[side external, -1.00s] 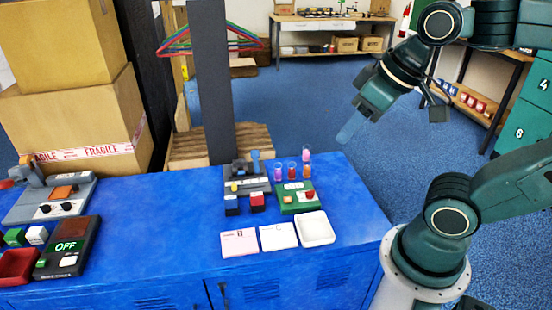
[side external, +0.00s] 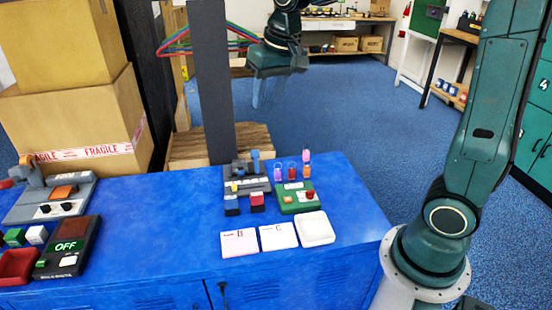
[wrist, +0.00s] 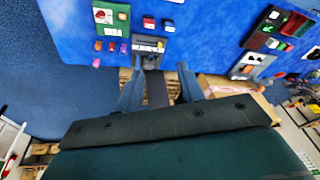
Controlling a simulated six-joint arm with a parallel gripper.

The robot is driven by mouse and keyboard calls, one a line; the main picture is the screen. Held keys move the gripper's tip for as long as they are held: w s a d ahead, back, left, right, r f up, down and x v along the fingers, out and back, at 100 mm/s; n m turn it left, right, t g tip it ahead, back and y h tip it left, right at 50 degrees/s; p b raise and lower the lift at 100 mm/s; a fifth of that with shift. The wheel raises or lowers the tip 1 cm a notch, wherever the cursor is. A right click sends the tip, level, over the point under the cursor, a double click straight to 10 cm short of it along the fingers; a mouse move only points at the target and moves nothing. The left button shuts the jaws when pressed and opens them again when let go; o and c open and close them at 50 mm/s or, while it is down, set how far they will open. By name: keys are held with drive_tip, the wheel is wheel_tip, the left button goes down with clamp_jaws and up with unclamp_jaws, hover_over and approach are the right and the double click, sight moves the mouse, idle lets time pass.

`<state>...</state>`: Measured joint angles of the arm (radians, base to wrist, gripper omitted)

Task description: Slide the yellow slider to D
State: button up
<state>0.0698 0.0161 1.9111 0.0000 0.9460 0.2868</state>
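The yellow slider (side external: 234,187) is a small yellow knob on the grey panel (side external: 262,184) on the blue bench, beside black and blue knobs. In the wrist view the yellow slider (wrist: 160,45) shows near the top middle, on the grey panel (wrist: 148,59). Its letter marks are too small to read. My gripper (side external: 268,100) hangs in the air above and beyond the panel, apart from it. In the wrist view the two fingers of my gripper (wrist: 158,88) stand apart with nothing between them, just below the panel.
In front lie card B (side external: 239,243), card C (side external: 278,237) and a white tray (side external: 317,229). A dark post (side external: 210,80) rises behind the bench. An OFF box (side external: 84,232) sits left.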

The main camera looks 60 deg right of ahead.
drive_tip(key=w+d+f+m+g, duration=0.1)
drive_tip(key=w+d+f+m, duration=0.15)
drive_tip(key=w+f, duration=0.8)
drive_tip(key=m+g, duration=0.2)
drive_tip(key=m, duration=0.1)
hover_over(234, 185)
wheel_tip(234, 185, down, 14)
drive_tip(key=shift+r+n, duration=0.1)
drive_tip(key=shift+n, duration=0.15)
wheel_tip(234, 185, down, 14)
drive_tip(key=shift+r, duration=0.1)
drive_tip(key=shift+c, duration=0.5)
clamp_jaws()
